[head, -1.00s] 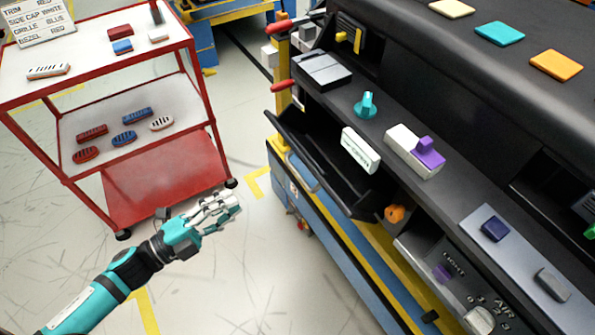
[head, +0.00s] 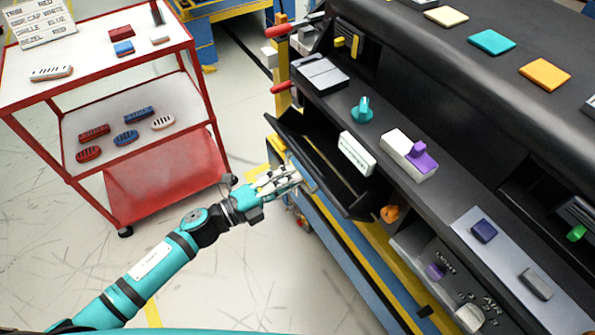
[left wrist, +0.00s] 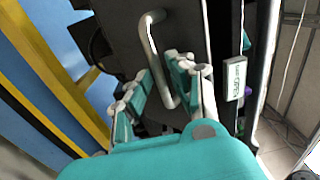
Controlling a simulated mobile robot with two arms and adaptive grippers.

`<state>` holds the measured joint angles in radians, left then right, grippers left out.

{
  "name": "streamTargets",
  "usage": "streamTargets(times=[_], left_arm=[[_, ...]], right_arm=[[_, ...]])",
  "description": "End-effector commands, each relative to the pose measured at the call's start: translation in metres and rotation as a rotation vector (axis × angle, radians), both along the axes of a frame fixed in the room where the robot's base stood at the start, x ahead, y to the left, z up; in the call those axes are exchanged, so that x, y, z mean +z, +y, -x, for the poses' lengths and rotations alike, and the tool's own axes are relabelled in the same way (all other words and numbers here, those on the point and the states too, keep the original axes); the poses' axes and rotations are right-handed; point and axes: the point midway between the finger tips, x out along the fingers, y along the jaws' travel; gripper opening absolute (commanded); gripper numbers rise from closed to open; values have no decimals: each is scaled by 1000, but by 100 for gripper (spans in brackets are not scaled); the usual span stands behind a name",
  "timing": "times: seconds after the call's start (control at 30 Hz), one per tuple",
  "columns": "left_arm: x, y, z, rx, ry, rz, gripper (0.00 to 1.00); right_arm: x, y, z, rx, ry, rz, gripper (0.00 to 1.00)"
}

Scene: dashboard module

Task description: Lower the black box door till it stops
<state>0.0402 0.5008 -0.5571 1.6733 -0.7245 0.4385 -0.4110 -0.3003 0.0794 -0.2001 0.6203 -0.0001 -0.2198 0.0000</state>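The black box door (head: 325,165) is on the near side of the dashboard, tilted outward with its dark compartment showing behind it. Its grey bar handle is on the outer face and shows clearly in the left wrist view (left wrist: 152,45). My left gripper (head: 292,176) is at the door's outer face, by the handle. In the left wrist view its teal and grey fingers (left wrist: 162,85) are apart, with the handle bar between them. I cannot tell whether either finger touches the bar. My right gripper is in neither view.
A red cart (head: 165,180) with small colored parts stands at left. The dashboard (head: 440,85) carries a teal knob (head: 362,110), a white label block (head: 356,154) and a purple-topped switch (head: 412,156). An orange knob (head: 391,214) sits just right of the door. Open floor lies between cart and dashboard.

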Motion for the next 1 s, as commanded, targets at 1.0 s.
streamTargets(times=[1.0], left_arm=[[1,-19,-15,0,0,1,0]], right_arm=[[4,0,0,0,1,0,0]])
